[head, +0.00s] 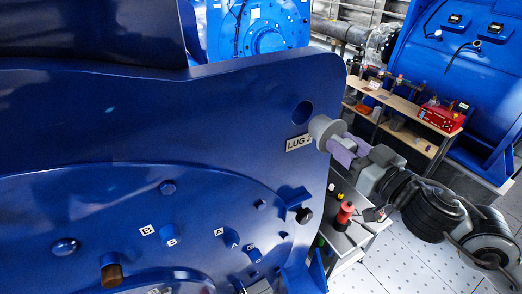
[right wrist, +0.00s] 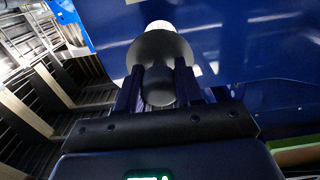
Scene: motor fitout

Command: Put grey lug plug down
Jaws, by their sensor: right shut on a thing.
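The grey lug plug (head: 326,130) is in my right gripper (head: 346,148), just right of the "LUG 2" label (head: 299,143) on the big blue motor housing (head: 232,120). The right gripper is shut on the plug's narrow end. In the right wrist view the plug's round flange (right wrist: 160,50) faces away between the two fingers (right wrist: 158,88). A round lug hole (head: 302,111) shows in the blue plate, up and left of the plug. The plug appears apart from that hole. My left gripper is not in view.
A small workbench (head: 347,238) with a red and black tool (head: 344,213) stands below my right arm. A wooden shelf (head: 410,118) with a red box (head: 442,115) stands behind. Perforated floor (head: 400,262) lies clear at the lower right.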

